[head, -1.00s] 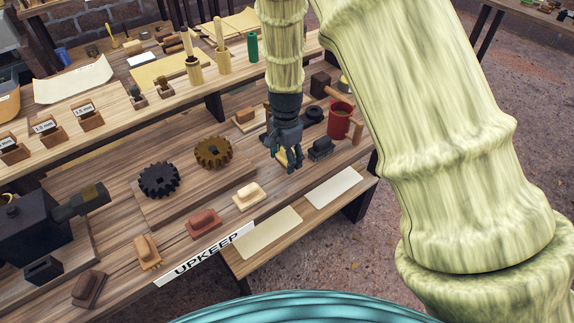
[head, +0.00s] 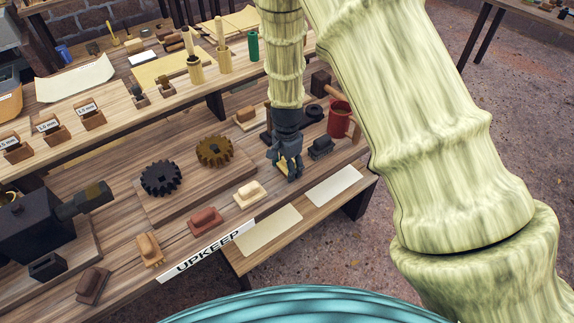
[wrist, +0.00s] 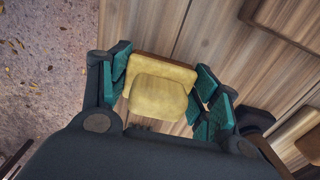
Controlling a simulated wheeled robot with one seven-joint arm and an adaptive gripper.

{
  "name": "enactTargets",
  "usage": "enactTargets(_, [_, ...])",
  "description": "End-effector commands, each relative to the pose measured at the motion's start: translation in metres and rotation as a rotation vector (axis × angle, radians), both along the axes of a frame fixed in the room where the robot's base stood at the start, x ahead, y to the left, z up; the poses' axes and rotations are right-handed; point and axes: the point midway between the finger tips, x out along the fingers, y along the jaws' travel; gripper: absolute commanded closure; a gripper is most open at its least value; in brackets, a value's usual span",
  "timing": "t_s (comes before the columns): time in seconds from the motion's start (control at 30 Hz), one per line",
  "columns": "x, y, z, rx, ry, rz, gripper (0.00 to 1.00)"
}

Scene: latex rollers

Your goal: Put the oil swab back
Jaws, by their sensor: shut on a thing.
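The oil swab looks to be the yellow, rounded pad on a brown wooden back (wrist: 158,97) in the wrist view. My gripper (wrist: 163,100) has its green-padded fingers on both sides of it and is shut on it. In the head view my gripper (head: 288,172) points down over the right part of the lower bench, and only a yellow sliver of the swab (head: 281,163) shows behind the fingers. I cannot tell whether the swab touches the bench top.
To the left in a row are a cream-topped block (head: 250,193), a red block (head: 206,220) and an orange-brown block (head: 149,249), by the UPKEEP label (head: 206,252). A dark brush-like block (head: 320,148) and a red mug (head: 340,119) stand close right of my gripper.

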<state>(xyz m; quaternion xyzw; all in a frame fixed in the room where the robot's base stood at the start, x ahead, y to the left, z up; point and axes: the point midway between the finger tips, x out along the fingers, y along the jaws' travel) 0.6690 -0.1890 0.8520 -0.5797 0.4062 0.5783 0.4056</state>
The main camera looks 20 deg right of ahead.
Motion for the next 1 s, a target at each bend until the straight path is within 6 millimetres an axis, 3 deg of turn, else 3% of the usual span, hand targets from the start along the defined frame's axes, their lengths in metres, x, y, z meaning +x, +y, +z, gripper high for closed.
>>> enactTargets(0.03, [0.000, 0.000, -0.001, 0.000, 0.000, 0.000, 0.36])
enactTargets(0.13, [0.000, 0.000, -0.001, 0.000, 0.000, 0.000, 0.18])
enactTargets(0.17, [0.000, 0.000, -0.001, 0.000, 0.000, 0.000, 0.17])
enactTargets(0.67, [0.000, 0.000, 0.008, 0.000, 0.000, 0.001, 0.17])
enactTargets(1.0, [0.001, 0.000, 0.048, 0.000, -0.002, 0.002, 0.17])
